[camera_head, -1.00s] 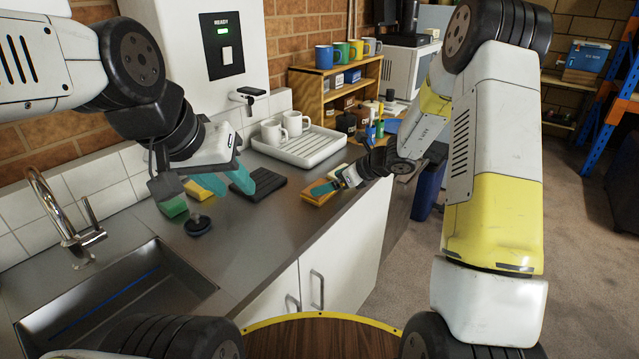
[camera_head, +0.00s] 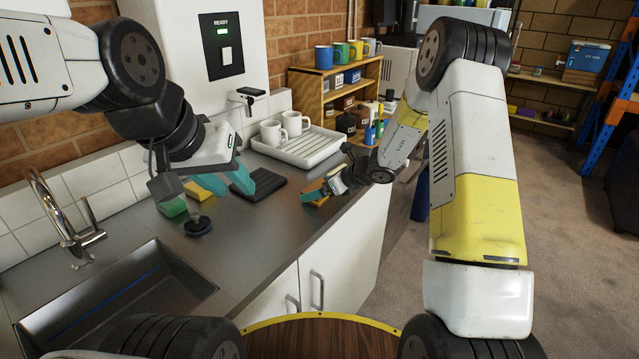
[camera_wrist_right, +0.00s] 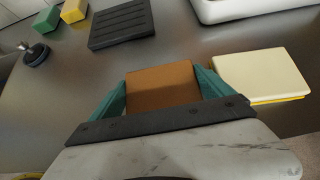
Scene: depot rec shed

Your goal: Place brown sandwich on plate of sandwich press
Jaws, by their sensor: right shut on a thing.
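The brown sandwich (camera_wrist_right: 160,84) is a flat brown block between the teal fingers of my right gripper (camera_wrist_right: 160,92), which is shut on it. In the head view the brown sandwich (camera_head: 320,200) is partly covered by the right gripper (camera_head: 318,192) near the counter's front edge. I cannot tell whether it touches the counter. The ridged black plate of the sandwich press (camera_head: 278,182) lies flat to the left; it also shows at the top of the right wrist view (camera_wrist_right: 122,24), bare. My left gripper (camera_head: 213,187) is open and empty above the counter, one finger overlapping the plate in view.
A cream slab with a yellow underside (camera_wrist_right: 262,74) lies just right of the right gripper. A white drying tray (camera_head: 300,153) with mugs stands behind. Yellow (camera_wrist_right: 74,10) and green blocks (camera_wrist_right: 46,19) and a round black object (camera_wrist_right: 36,54) lie left. The sink (camera_head: 115,300) is front left.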

